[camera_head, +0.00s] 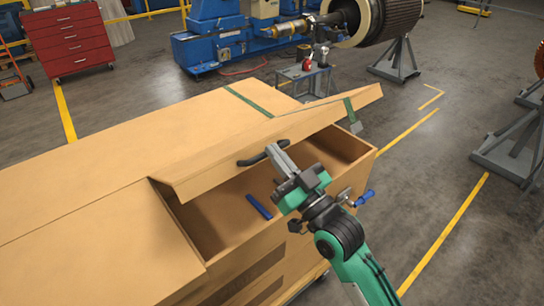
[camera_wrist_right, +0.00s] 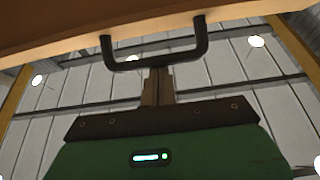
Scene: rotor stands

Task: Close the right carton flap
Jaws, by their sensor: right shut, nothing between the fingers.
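The big tan carton (camera_head: 110,215) stands in the left and middle of the head view. Its right flap (camera_head: 285,135) is tilted up over a partly uncovered opening. A black handle (camera_head: 252,160) is fixed to the flap; in the right wrist view the handle (camera_wrist_right: 155,64) hangs as a U from the flap's tan underside (camera_wrist_right: 120,20). My right gripper (camera_head: 277,151) is shut and empty, with its fingertips at the handle. The fingers (camera_wrist_right: 157,84) point at the handle's bar; I cannot tell if they touch it. My left gripper is not in view.
A blue bar (camera_head: 259,207) lies inside the carton's opening. A small grey table (camera_head: 304,72) stands behind the carton. Grey stands (camera_head: 397,62) and a red tool cabinet (camera_head: 68,40) are farther off. The floor right of the carton is clear, with yellow lines.

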